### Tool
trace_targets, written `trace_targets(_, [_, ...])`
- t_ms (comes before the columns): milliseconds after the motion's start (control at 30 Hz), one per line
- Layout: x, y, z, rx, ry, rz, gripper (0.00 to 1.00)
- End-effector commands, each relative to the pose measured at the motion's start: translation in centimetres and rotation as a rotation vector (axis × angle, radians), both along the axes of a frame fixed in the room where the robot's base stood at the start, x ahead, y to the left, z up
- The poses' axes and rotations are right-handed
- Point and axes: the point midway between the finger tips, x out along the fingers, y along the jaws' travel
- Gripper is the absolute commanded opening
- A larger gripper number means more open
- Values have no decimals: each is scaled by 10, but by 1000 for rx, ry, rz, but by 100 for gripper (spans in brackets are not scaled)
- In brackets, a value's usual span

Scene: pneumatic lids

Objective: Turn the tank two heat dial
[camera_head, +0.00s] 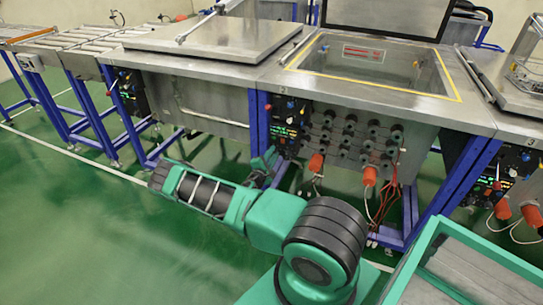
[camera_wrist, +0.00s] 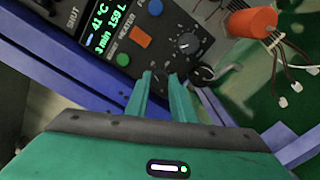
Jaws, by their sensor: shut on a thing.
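The tank two control panel (camera_head: 286,122) is on the blue post under the middle tank, and its display (camera_wrist: 104,30) shows in the wrist view. My gripper (camera_head: 266,160) reaches the lower part of this panel. In the wrist view my gripper's two green fingers (camera_wrist: 161,78) are close together at the panel, shut on a dark knob between them that is mostly hidden. Its label cannot be read, so I cannot tell for sure that it is the heat dial. A black dial (camera_wrist: 188,43) with a white scale is uncovered just above and right of the fingers.
An orange switch (camera_wrist: 141,37) and a green button (camera_wrist: 123,59) are left of the fingers. An orange plug (camera_wrist: 250,22) with loose wires is at the right. A green-rimmed bin (camera_head: 425,250) stands at the front right. Green floor at the left is clear.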

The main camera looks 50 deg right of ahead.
Motion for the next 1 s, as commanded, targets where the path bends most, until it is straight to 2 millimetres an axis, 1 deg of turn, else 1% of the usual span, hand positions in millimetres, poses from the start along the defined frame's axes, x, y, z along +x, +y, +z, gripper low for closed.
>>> trace_targets(200, [1,1,-1,80,-188,2,0])
trace_targets(500, [0,1,-2,174,-413,1,0])
trace_targets(700, [0,1,-4,218,-515,1,0])
trace_targets(1000, [0,1,-4,249,-586,0,0])
